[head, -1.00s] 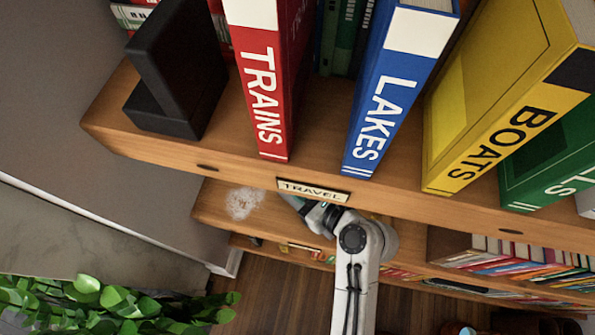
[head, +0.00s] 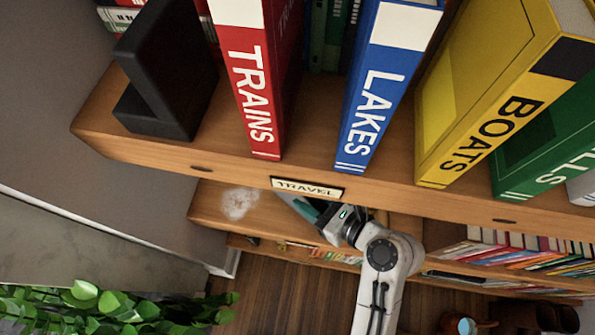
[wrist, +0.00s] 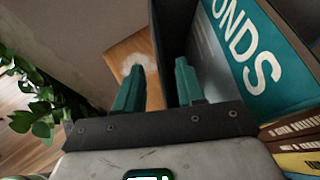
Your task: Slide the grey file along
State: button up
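My gripper (head: 300,206) reaches in under the upper shelf, beside the TRAVEL label, at the lower shelf (head: 265,215). In the wrist view its two teal fingers (wrist: 158,84) stand apart with a gap between them. A dark grey upright panel (wrist: 166,40) shows in and beyond that gap; I cannot tell if it is the grey file or a bookend, or if a finger touches it. Right of it stands a teal file (wrist: 245,55) whose visible letters are ONDS. No file clearly readable as grey shows in the head view, where the upper shelf hides most of the lower one.
The upper shelf (head: 230,163) holds a black bookend (head: 170,75) and the TRAINS (head: 252,95), LAKES (head: 375,95) and BOATS (head: 500,115) files. A whitish patch (head: 238,203) marks bare lower-shelf wood. Books (wrist: 295,145) lie at right; a leafy plant (head: 90,305) is lower left.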

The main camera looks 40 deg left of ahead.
jog(key=v, duration=0.5)
jog(key=shift+d+f, duration=0.1)
dwell(0.5)
